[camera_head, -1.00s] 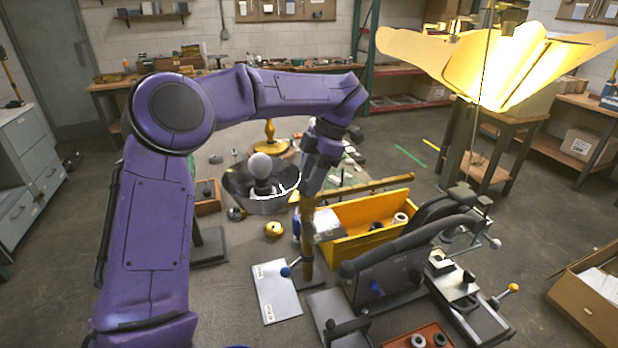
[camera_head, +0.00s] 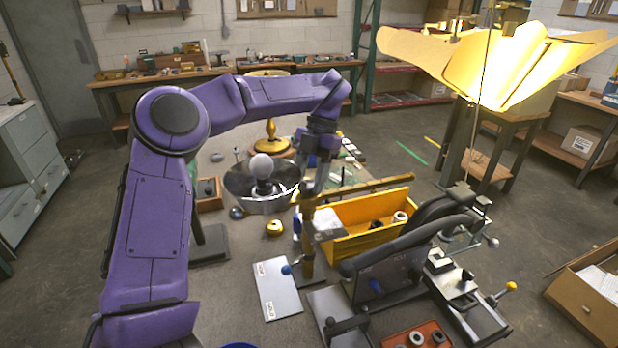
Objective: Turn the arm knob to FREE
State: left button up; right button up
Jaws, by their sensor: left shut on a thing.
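A brass post (camera_head: 307,250) stands upright at the middle of the table, with a brass arm (camera_head: 370,187) running from near its top to the right. My left gripper (camera_head: 308,192) points down at the top of the post, where the arm meets it. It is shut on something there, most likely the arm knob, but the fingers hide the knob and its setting. A grey plate (camera_head: 278,290) with small labels lies at the foot of the post; I cannot read them. A blue ball-ended lever (camera_head: 287,270) is beside the post. My right gripper is not in view.
A metal bowl-shaped shade with a white bulb (camera_head: 262,167) is just left of my gripper. A yellow bin (camera_head: 365,240) stands right of the post, and a black fixture (camera_head: 385,275) is in front of it. A lit yellow shade (camera_head: 500,65) hangs at upper right.

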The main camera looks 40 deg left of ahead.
pick_arm(q)
jog(key=shift+f+n, duration=0.1)
jog(key=shift+n, duration=0.3)
jog(key=o, duration=1.1)
jog(key=shift+c, duration=0.2)
jog(key=shift+w+f, duration=0.1)
jog(key=shift+w, duration=0.1)
jog(key=p+v, duration=0.4)
jog(key=v, duration=0.6)
jog(key=shift+a+r, duration=0.25)
jog(key=shift+w, duration=0.15)
